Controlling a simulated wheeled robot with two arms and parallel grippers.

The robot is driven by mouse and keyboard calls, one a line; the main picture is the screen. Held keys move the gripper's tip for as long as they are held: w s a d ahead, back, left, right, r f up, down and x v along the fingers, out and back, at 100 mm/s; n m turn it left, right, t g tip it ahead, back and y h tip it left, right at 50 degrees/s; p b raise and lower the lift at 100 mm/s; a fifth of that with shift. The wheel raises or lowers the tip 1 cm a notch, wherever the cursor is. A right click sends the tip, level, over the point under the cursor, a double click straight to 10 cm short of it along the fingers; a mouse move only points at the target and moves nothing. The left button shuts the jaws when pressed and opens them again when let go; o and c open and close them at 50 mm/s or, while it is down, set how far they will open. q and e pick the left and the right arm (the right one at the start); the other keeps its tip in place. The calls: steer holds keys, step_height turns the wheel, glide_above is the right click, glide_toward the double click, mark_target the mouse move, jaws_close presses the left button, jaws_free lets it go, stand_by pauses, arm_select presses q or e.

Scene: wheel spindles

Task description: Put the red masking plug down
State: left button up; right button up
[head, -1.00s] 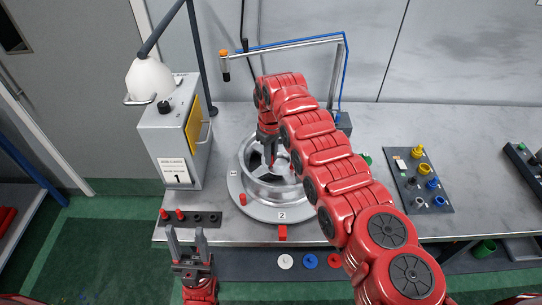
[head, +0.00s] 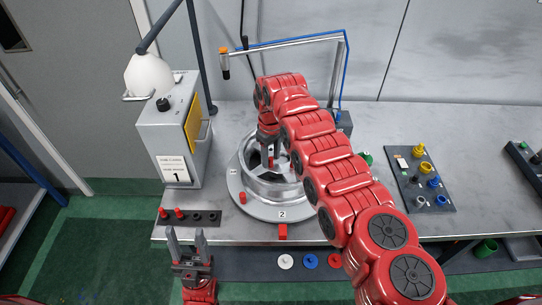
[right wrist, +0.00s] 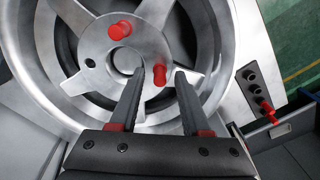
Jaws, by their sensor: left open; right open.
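My right gripper (right wrist: 161,85) is open over the silver wheel (head: 248,165), which lies on a round plate. In the right wrist view, one red masking plug (right wrist: 160,72) shows between the open fingertips, at the wheel's hub (right wrist: 100,45). I see no finger closed on it. A second red plug (right wrist: 119,29) stands on the hub farther from the fingers. In the head view my right arm hides part of the wheel. My left gripper (head: 187,243) is open and empty in front of the bench's left front edge.
A dark strip (head: 200,217) at the bench's front left holds red plugs and empty sockets. A grey control box (head: 175,130) stands behind it. A dark board (head: 420,180) with yellow and blue parts lies to the right. The bench between board and far-right tray is clear.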

mark_target(270, 158)
steer(key=shift+r+p, duration=0.6)
steer(key=shift+p, duration=0.05)
steer(key=shift+w+r+b, duration=0.1)
steer(key=shift+r+b, duration=0.15)
steer(key=shift+b, duration=0.05)
step_height(270, 158, up, 6)
steer(key=b, duration=0.2)
steer(key=shift+a+r+b, duration=0.1)
steer(key=shift+r+b, duration=0.05)
steer(key=shift+b, duration=0.25)
step_height(270, 158, up, 5)
steer(key=p, duration=0.3)
steer(key=shift+r, duration=0.15)
